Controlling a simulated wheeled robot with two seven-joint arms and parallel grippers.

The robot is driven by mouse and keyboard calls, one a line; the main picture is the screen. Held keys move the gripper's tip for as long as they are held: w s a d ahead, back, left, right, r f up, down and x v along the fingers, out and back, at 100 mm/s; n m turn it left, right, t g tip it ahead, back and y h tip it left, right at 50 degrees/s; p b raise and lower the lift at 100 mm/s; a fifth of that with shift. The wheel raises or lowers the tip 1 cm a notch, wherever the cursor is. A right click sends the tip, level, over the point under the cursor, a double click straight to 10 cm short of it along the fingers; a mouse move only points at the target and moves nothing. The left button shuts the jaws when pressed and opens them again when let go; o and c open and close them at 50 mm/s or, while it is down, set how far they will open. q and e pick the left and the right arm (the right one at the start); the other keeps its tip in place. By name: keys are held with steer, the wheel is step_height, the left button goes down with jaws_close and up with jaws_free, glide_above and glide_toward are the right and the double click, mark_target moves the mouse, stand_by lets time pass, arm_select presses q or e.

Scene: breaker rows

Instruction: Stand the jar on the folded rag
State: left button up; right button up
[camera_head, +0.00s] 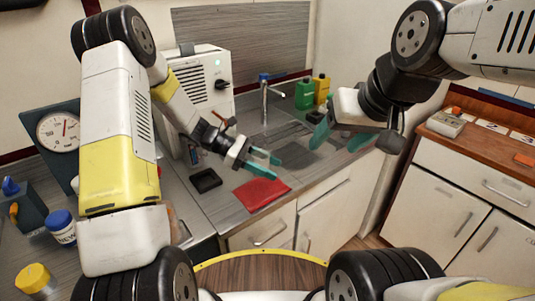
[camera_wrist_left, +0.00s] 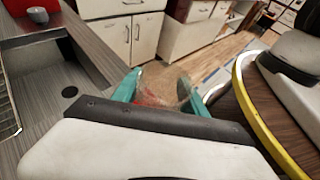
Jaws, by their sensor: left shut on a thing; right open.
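The folded rag (camera_head: 260,194) is a flat red cloth on the grey counter near its front edge. My left gripper (camera_head: 262,163) is above and slightly behind the rag in the head view. Its teal fingers are shut on a clear, glass-like thing, which I take for the jar (camera_wrist_left: 160,88). It shows faintly with a reddish tint between the fingertips in the left wrist view, and I can hardly make it out in the head view. I cannot tell its height over the rag. My right gripper (camera_head: 342,137) is open and empty, to the right above the counter.
A black tray (camera_head: 205,180) lies left of the rag. A sink tap (camera_head: 265,98) and green (camera_head: 304,95) and yellow bottles (camera_head: 322,89) stand behind. A blue-lidded jar (camera_head: 61,228), a yellow-lidded jar (camera_head: 36,281) and a dial scale (camera_head: 58,132) stand at the left.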

mark_target(269, 191)
arm_select(q)
steer(key=shift+f, duration=2.75)
steer(key=shift+f, duration=0.85)
steer(key=o, duration=1.6)
